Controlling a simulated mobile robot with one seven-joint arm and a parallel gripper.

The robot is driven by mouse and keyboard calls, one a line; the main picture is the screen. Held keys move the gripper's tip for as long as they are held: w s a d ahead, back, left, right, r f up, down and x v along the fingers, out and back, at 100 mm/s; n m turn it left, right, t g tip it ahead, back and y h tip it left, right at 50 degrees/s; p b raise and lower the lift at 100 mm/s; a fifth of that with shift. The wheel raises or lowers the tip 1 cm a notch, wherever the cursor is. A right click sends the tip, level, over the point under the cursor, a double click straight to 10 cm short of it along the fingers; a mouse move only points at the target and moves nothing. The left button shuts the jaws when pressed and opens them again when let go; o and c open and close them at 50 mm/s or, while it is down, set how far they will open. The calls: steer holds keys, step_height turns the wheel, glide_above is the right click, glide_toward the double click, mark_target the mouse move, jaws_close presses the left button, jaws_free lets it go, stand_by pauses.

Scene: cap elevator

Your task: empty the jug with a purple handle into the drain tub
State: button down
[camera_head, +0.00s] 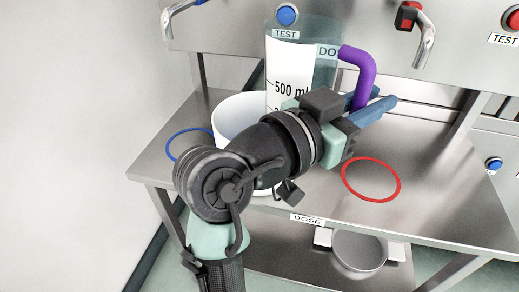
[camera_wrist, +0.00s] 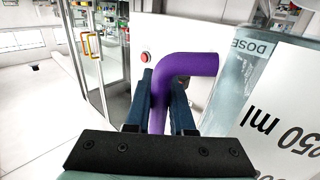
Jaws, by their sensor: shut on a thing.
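The jug (camera_head: 325,70) is a clear vessel with a white label reading "500 ml" and "DOSE" lettering; it is upright or nearly so, above the steel bench. Its purple handle (camera_head: 362,72) is between the blue fingers of my gripper (camera_head: 372,105). In the wrist view the handle (camera_wrist: 160,98) runs between the fingers of my gripper (camera_wrist: 166,105), and the jug side (camera_wrist: 255,95) is at the right. The jug's contents are not clear to me.
A red ring (camera_head: 370,180) and a blue ring (camera_head: 172,150) mark the steel bench (camera_head: 320,205). Taps hang above, with a red one (camera_head: 410,18) at the right and a blue TEST button (camera_head: 287,15). A round steel pan (camera_head: 360,250) sits below the front edge.

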steer(key=s+r+p, duration=0.1)
steer(key=s+r, duration=0.1)
steer(key=s, duration=0.1)
steer(key=s+r+p, duration=0.1)
steer(key=s, duration=0.1)
steer(key=shift+p, duration=0.3)
stand_by(0.5)
